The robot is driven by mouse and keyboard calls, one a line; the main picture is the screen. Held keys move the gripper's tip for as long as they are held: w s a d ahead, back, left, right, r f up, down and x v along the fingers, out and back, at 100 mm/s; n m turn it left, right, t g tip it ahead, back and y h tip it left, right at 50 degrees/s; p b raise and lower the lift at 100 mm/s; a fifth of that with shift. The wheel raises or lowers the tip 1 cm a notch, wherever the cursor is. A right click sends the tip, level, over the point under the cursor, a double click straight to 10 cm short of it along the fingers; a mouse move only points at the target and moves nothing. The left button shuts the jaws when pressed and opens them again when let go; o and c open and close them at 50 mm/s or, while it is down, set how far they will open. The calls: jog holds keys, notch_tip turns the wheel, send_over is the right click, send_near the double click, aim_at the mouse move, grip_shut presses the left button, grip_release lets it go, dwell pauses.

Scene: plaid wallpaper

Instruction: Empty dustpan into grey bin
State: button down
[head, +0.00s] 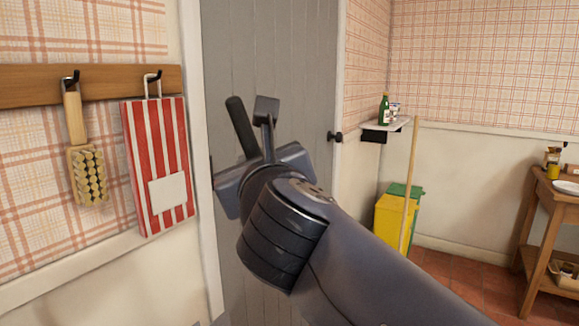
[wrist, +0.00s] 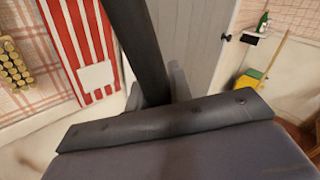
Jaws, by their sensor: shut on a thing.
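My gripper (head: 264,128) is raised in front of a grey door in the head view. It is shut on a dark bar-like handle (head: 240,124), which sticks up and tilts to the left. In the wrist view the handle (wrist: 138,42) runs from the top edge down between the fingers. I take it for the dustpan's handle; the pan and anything in it cannot be made out. No grey bin shows in either view.
A yellow bin (head: 391,222) and a green bin (head: 406,190) stand by the far wall, a broom handle (head: 410,180) before them. A wooden table (head: 550,195) stands right. Red floor tiles (head: 450,270) show between.

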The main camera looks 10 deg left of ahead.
jog(key=shift+s+r, duration=0.1)
jog(key=shift+s, duration=0.15)
jog(key=shift+w+d, duration=0.15)
jog(key=shift+d, duration=0.2)
jog(key=w+d+m+p, duration=0.1)
jog(key=w+d+p, duration=0.4)
jog(key=d+p, duration=0.3)
jog(key=w+d+f+m+p, duration=0.1)
jog(key=w+d+p, duration=0.4)
jog(key=d+p, duration=0.3)
jog(key=w+d+m+p, duration=0.1)
jog(key=w+d+p, duration=0.5)
jog(key=d, duration=0.9)
jog(key=shift+f+p, duration=0.3)
jog(key=shift+p, duration=1.15)
jog(key=shift+w+d, duration=0.1)
